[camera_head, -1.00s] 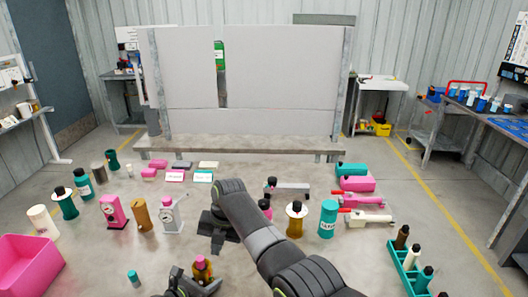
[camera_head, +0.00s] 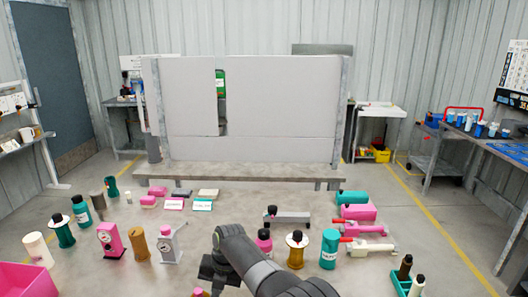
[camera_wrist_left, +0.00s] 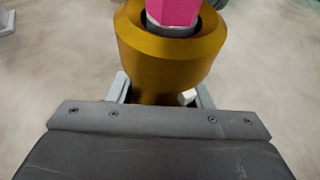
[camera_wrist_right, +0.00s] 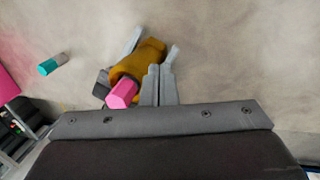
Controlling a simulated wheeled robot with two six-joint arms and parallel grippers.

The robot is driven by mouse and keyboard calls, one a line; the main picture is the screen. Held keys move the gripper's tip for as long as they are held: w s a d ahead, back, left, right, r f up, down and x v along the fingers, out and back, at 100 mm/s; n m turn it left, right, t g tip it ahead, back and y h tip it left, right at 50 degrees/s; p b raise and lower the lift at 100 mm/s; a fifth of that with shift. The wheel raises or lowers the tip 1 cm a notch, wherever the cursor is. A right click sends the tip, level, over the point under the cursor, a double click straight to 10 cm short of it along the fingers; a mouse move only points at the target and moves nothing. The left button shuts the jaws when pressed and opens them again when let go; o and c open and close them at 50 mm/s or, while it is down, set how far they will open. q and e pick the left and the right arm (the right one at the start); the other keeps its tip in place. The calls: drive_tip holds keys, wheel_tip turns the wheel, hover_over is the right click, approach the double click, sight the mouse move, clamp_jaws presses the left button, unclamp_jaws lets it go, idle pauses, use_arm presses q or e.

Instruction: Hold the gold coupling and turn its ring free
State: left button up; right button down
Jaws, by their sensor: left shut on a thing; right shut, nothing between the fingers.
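The gold coupling (camera_wrist_left: 172,62) has a wide flared collar and a pink six-sided top (camera_wrist_left: 172,12). My left gripper (camera_wrist_left: 160,92) is shut on its narrower lower part, one finger on each side. In the right wrist view the coupling (camera_wrist_right: 143,60) lies tilted, pink end toward the lower left. My right gripper (camera_wrist_right: 159,82) is shut and empty, its fingers just beside the coupling; I cannot tell if they touch it. In the head view my right gripper (camera_head: 214,270) is low in the middle, and only the coupling's pink top (camera_head: 198,293) shows at the bottom edge.
The bench top holds a gold bottle-like part (camera_head: 138,246), a pink gauge (camera_head: 110,241), a teal canister (camera_head: 329,249) and a white-collared bottle (camera_head: 296,249). A pink bin (camera_head: 25,278) stands at lower left, a teal rack (camera_head: 402,285) at lower right. A grey panel (camera_head: 270,110) rises behind.

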drive_tip(key=shift+s+a, duration=0.3)
drive_tip(key=shift+a, duration=0.1)
idle(0.5)
drive_tip(key=shift+s+d, duration=0.1)
drive_tip(key=shift+s, duration=1.2)
use_arm(q)
drive_tip(key=shift+d, duration=0.1)
use_arm(e)
drive_tip(key=shift+s, duration=0.1)
drive_tip(key=a+v, duration=0.1)
drive_tip(key=v, duration=0.5)
drive_tip(key=shift+r, duration=0.2)
drive_tip(key=shift+s, duration=0.1)
